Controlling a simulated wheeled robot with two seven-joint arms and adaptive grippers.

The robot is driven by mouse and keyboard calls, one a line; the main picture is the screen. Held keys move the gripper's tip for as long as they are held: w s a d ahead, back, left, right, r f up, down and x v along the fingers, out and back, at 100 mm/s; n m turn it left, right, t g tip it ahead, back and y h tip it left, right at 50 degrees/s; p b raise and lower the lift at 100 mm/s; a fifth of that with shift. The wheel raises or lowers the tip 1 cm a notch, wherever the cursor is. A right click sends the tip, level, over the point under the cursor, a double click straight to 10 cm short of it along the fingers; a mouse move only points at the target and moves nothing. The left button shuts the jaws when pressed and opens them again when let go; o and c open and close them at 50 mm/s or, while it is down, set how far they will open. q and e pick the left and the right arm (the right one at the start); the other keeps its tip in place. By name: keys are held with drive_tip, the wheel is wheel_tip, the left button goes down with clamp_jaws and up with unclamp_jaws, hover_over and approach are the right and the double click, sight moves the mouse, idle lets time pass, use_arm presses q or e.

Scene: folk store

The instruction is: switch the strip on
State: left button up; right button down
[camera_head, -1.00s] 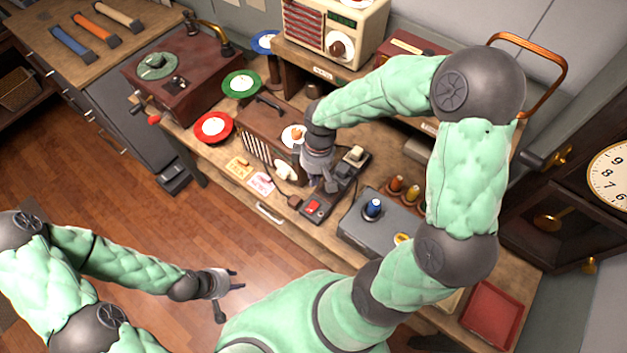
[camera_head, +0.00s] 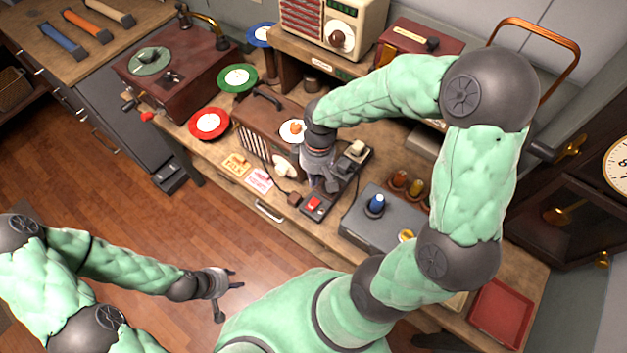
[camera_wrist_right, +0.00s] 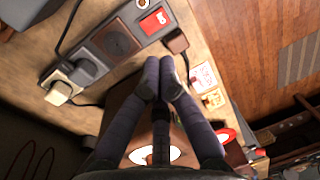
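The dark power strip (camera_head: 312,212) lies on the workbench, with a red rocker switch (camera_head: 314,203) at its near end. In the right wrist view the strip (camera_wrist_right: 101,28) runs diagonally at upper left, with the red switch (camera_wrist_right: 155,20) at its upper end. An empty round socket and two plugs (camera_wrist_right: 84,69) follow along it. My right gripper (camera_head: 328,188) points down over the strip's middle in the head view. Its fingers (camera_wrist_right: 160,80) are closed together, with nothing between them, apart from the switch. My left gripper (camera_head: 236,283) is open and empty over the floor.
A brown slatted box (camera_head: 258,140) stands left of the strip. A grey box with a blue knob (camera_head: 375,204) stands to its right. A small brown block (camera_wrist_right: 176,40) and paper tags (camera_wrist_right: 207,78) lie near the switch end.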

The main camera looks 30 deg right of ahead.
sight(311, 205)
drive_tip(key=f, duration=0.3)
drive_tip(key=f+b, duration=0.1)
drive_tip(key=f, duration=0.3)
drive_tip(key=a+f+b, duration=0.1)
drive_tip(key=f, duration=0.3)
drive_tip(key=shift+s+a+f, duration=0.1)
drive_tip(key=shift+s+f, duration=0.15)
drive_tip(key=shift+s, duration=0.05)
